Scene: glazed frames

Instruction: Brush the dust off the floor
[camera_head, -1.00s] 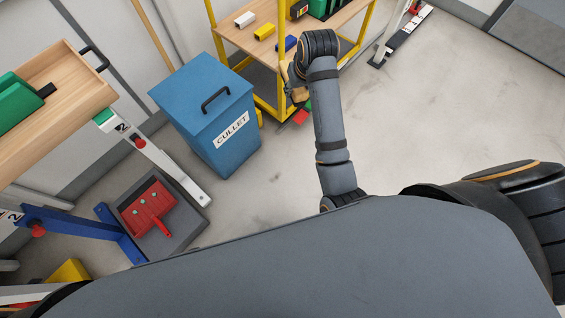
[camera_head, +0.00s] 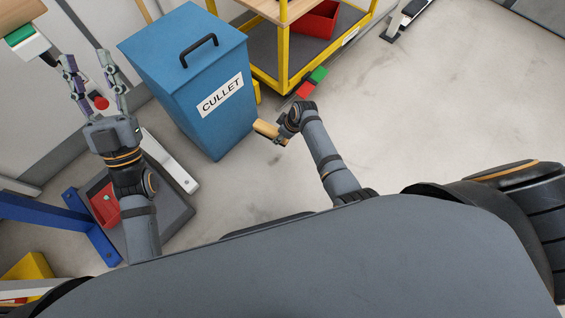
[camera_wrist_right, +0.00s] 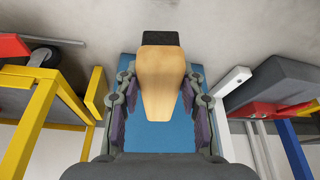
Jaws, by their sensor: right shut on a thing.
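My right gripper (camera_head: 284,127) is shut on a wooden-handled brush (camera_head: 266,129), held in front of the blue bin. In the right wrist view the brush (camera_wrist_right: 162,70) lies between the fingers, its black bristle end at the top. My left gripper (camera_head: 89,62) is open and empty, raised on the left with its fingers spread. A red dustpan (camera_head: 106,206) lies in a dark grey tray (camera_head: 172,213), partly hidden by my left arm. The grey floor (camera_head: 420,120) has faint dark smudges, one (camera_head: 274,160) below the brush; I cannot tell whether they are dust.
The blue bin (camera_head: 185,85) marked CULLET stands between my arms. A yellow-framed cart (camera_head: 283,60) with a red box (camera_head: 318,20) is behind it; red and green blocks (camera_head: 312,82) are by its foot. A blue stand (camera_head: 40,211) is at left. The right floor is open.

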